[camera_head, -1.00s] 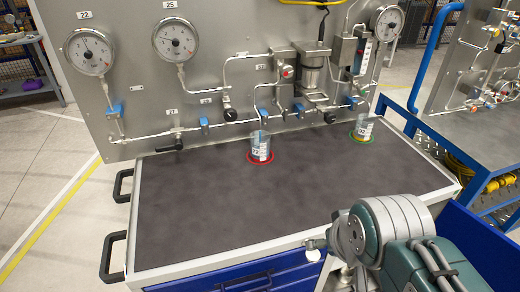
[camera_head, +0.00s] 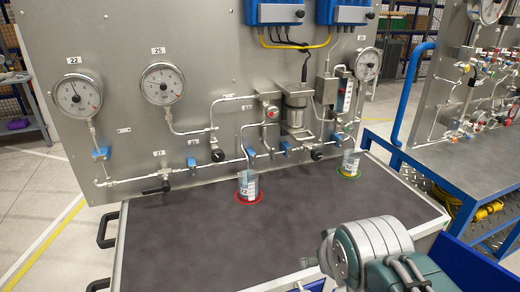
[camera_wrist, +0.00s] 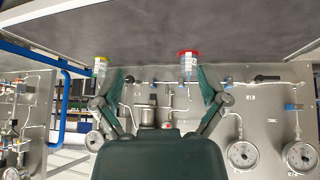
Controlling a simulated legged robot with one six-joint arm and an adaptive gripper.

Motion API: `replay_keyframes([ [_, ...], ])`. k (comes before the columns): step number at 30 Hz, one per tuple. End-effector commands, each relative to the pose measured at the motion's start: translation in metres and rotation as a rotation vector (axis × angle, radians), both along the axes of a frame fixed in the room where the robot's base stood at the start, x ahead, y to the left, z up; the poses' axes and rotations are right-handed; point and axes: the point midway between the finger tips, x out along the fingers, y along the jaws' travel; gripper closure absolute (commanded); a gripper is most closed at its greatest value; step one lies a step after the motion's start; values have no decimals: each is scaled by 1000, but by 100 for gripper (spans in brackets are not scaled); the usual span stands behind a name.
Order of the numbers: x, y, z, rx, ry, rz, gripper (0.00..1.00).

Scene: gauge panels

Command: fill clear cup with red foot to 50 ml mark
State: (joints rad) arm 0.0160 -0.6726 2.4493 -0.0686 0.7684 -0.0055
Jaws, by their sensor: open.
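The clear cup with the red foot (camera_head: 248,184) stands upright on the dark bench top, below a thin spout pipe from the panel. It bears a printed label; its liquid level is too small to read. It also shows upside down in the wrist view (camera_wrist: 188,66), near the right-hand finger in the picture. A similar cup with a green and yellow foot (camera_head: 350,164) stands further right. My gripper (camera_wrist: 160,80) is open and empty, its two fingers spread wide, apart from both cups. The head view shows my arm but not the fingers.
Pipes with blue-handled valves (camera_head: 192,164) and black knobs (camera_head: 218,156) cross the steel panel (camera_head: 210,60) behind the cups. Round gauges (camera_head: 78,97) hang at left. The front of the bench top (camera_head: 190,245) is clear. A blue-framed bench (camera_head: 450,160) stands at right.

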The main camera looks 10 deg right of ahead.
Motion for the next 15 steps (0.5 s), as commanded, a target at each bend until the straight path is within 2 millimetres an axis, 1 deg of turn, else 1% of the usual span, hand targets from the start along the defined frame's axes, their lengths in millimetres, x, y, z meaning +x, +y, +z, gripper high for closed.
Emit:
replay_keyframes([
  [1, 21, -7, 7, -34, -43, 5, 7],
  [2, 35, -11, 13, -57, -78, 10, 7],
  [3, 52, -16, 21, -89, -123, 19, 7],
  [5, 78, -23, 32, -135, -189, 39, 7],
  [6, 95, -27, 39, -164, -231, 53, 7],
  [8, 119, -33, 50, -207, -297, 77, 7],
  [9, 136, -35, 56, -235, -339, 97, 7],
  [15, 212, -43, 83, -361, -543, 220, 7],
])
